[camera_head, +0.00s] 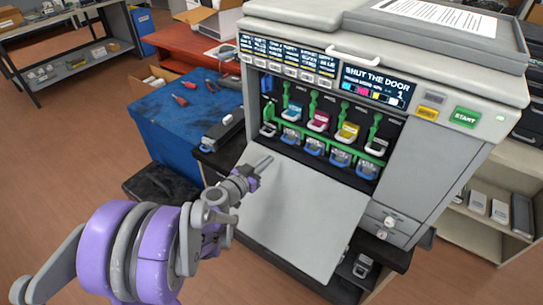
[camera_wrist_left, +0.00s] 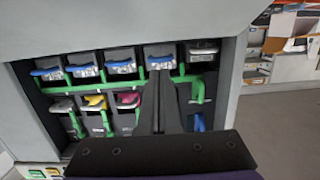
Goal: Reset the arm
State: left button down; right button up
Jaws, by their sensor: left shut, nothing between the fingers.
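My left gripper (camera_head: 262,165) is shut and empty. It is in front of the open printer (camera_head: 430,160), over the lowered grey door (camera_head: 300,205). In the left wrist view its closed fingers (camera_wrist_left: 158,95) point at the cartridge bay and hide part of it. The bay holds a cyan cartridge (camera_head: 293,108), a magenta cartridge (camera_head: 318,121), a yellow cartridge (camera_head: 348,132) and a black-and-white one (camera_head: 374,145), with green levers. Below them is a row of units with blue handles (camera_head: 313,147). The printer screen (camera_head: 376,85) reads "SHUT THE DOOR". My right gripper is not in view.
A blue workbench (camera_head: 175,115) with red-handled tools stands left of the printer. A dark cartridge-like object (camera_head: 222,130) lies between them. A shelf (camera_head: 490,215) with boxes is at the right. Open floor (camera_head: 60,160) lies at the left.

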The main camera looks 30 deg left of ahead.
pick_arm(q)
jog(key=shift+s, duration=0.3)
jog(key=s+d+r+m+g+h+p, duration=0.1)
jog(key=s+d+g+h, duration=0.15)
jog(key=s+d, duration=0.4)
jog(key=s+d+g+h+p, duration=0.15)
jog(key=s+d+g, duration=0.25)
jog(key=d, duration=0.6)
jog(key=s+a+n+g+y+p, duration=0.1)
jog(key=s+g+y, duration=0.3)
jog(key=s, duration=1)
jog(key=shift+s+f+n+y+p, duration=0.15)
jog(key=shift+f+n+y+p, duration=0.25)
jog(key=shift+y+p, duration=0.2)
